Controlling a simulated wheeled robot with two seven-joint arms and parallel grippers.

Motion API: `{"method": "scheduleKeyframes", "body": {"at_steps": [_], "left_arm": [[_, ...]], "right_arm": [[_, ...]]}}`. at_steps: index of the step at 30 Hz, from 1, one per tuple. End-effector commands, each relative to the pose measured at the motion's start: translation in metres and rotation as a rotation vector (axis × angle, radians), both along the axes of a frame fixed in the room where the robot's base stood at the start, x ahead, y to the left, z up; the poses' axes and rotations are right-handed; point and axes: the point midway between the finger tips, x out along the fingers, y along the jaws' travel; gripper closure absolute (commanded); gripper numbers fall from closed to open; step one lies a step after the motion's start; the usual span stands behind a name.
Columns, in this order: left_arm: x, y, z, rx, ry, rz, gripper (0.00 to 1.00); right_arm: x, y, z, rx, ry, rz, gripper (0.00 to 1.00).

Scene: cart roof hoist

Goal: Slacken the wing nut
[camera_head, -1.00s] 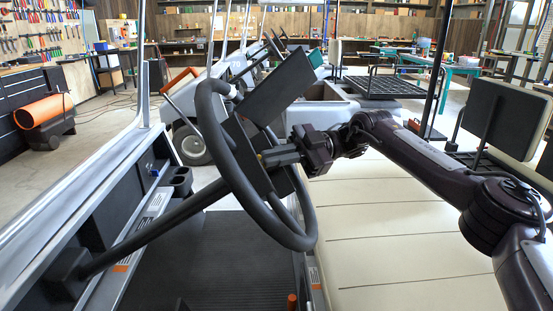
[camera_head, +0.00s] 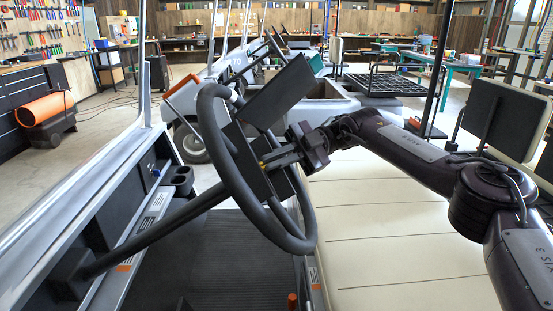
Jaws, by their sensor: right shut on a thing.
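My right gripper (camera_head: 272,160) reaches in from the right to the steering column, just behind the rim of the steering wheel (camera_head: 222,165). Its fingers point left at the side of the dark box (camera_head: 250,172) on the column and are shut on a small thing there. A small yellowish bit, likely the wing nut (camera_head: 262,165), shows at the fingertips; most of it is hidden by the fingers. The steering column (camera_head: 160,228) slopes down to the lower left. My left gripper is not in view.
A dark flat panel (camera_head: 275,92) sits above the wheel hub, close to my right gripper. The cream bench seat (camera_head: 395,240) lies below my right arm. The dashboard (camera_head: 110,215) runs along the left. Another cart (camera_head: 190,125) stands beyond.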

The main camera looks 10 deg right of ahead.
Motion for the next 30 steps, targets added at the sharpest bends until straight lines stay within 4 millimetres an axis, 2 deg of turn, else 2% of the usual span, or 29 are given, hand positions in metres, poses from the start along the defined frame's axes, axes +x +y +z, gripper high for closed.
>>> {"method": "scheduleKeyframes", "body": {"at_steps": [1,3,7,17,30], "left_arm": [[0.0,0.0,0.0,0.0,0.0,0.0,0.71],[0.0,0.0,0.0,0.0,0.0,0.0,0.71],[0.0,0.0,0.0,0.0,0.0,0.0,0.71],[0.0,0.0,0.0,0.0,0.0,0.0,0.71],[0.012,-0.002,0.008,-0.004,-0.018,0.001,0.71]], "right_arm": [[0.0,0.0,0.001,0.0,-0.001,-0.001,1.0],[0.0,0.0,0.001,0.0,-0.001,-0.001,0.86],[0.0,0.0,0.0,0.0,0.0,-0.001,0.71],[0.001,-0.003,0.0,0.0,0.001,-0.002,0.71],[0.021,-0.057,0.006,0.006,-0.001,-0.002,0.71]]}}
